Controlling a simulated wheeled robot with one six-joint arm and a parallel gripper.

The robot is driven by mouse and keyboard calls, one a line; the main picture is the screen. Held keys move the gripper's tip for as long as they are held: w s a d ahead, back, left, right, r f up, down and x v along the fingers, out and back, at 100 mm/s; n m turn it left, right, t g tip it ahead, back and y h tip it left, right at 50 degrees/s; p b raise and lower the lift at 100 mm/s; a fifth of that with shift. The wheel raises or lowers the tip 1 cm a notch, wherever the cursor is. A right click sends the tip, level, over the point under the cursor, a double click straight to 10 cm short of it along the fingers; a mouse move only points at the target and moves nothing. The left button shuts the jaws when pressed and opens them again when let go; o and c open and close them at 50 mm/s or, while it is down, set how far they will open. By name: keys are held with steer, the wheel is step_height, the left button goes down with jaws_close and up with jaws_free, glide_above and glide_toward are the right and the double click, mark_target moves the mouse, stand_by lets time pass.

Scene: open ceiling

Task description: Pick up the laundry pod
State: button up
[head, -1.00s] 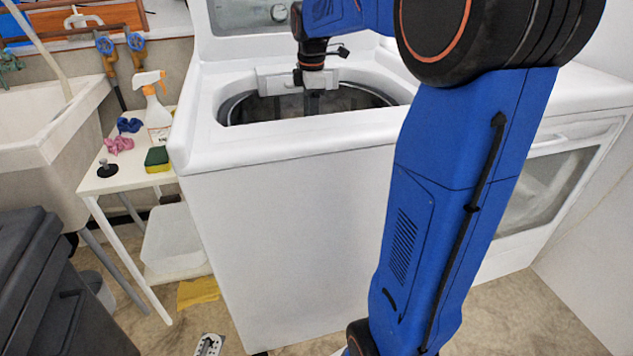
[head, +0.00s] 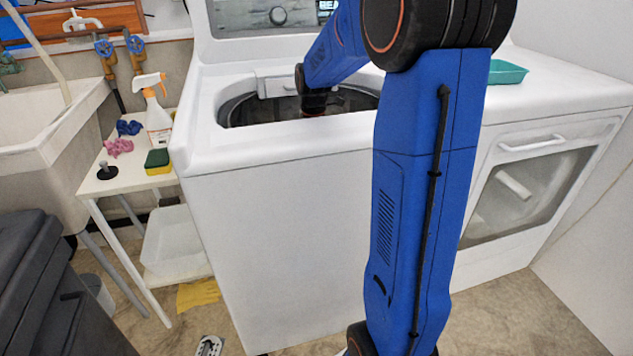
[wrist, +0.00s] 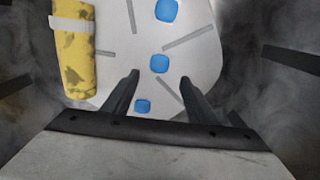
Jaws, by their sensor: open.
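In the wrist view three blue laundry pods lie on the pale washer drum floor: one at the top (wrist: 166,10), one in the middle (wrist: 159,63), and one low (wrist: 143,106) by the left finger. My gripper (wrist: 158,80) is open and empty, pointing down into the drum. The middle pod lies in line with the gap between the fingertips, a little beyond them. The low pod shows between the fingers. In the head view my arm reaches into the open top of the washer (head: 270,215), and the gripper and pods are hidden there.
A yellow patterned roll with a white band (wrist: 74,50) lies at the left in the drum. Dark drum walls stand close on both sides. Outside are a teal tray (head: 507,72) on the dryer, a spray bottle (head: 157,115) and a sponge (head: 158,161) on a side table.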

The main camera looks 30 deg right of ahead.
steer(key=shift+d+f, duration=0.2)
steer(key=shift+f, duration=2.95)
steer(key=c, duration=1.1)
steer(key=shift+w+r, duration=0.1)
steer(key=shift+r, duration=0.05)
